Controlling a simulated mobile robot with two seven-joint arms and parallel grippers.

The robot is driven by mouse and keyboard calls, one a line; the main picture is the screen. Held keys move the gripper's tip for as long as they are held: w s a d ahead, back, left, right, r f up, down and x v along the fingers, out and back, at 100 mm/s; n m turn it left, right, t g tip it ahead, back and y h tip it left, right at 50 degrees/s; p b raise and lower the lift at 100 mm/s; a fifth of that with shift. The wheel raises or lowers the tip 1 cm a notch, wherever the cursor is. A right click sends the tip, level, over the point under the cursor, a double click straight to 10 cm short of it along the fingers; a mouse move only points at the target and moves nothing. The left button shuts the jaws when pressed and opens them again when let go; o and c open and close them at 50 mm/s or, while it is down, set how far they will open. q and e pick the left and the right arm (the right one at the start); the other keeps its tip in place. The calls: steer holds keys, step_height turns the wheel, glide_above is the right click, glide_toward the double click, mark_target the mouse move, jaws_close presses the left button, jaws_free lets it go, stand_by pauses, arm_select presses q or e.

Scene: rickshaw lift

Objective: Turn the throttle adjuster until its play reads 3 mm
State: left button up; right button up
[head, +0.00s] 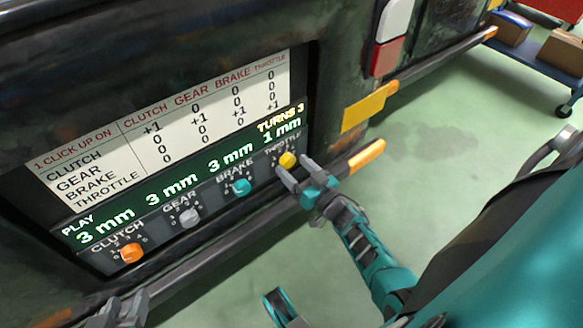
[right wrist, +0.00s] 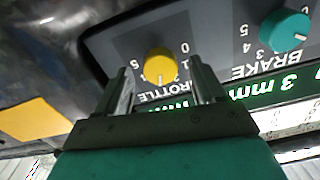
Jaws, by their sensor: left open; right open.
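The throttle adjuster is a yellow knob (head: 288,159) at the right end of a row on the panel. The green display above it reads 1 mm (head: 282,131) for throttle, with "TURNS 3" above that. Clutch, gear and brake each read 3 mm. My right gripper (head: 294,174) is open just in front of the yellow knob. In the right wrist view the yellow knob (right wrist: 159,65) shows between and just beyond the open fingertips (right wrist: 164,78); contact is not visible. My left gripper (head: 124,308) is partly in view at the lower left, below the clutch knob, holding nothing visible.
The orange clutch knob (head: 132,253), grey gear knob (head: 189,215) and teal brake knob (head: 241,187) sit left of the throttle. A white chart (head: 160,125) lists click effects; its throttle row reads 0, 0, 0, +1. A bar (head: 225,250) runs below the panel.

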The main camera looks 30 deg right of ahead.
steer(key=shift+w+a, duration=0.1)
steer(key=shift+w, duration=0.8)
steer(key=c, duration=1.1)
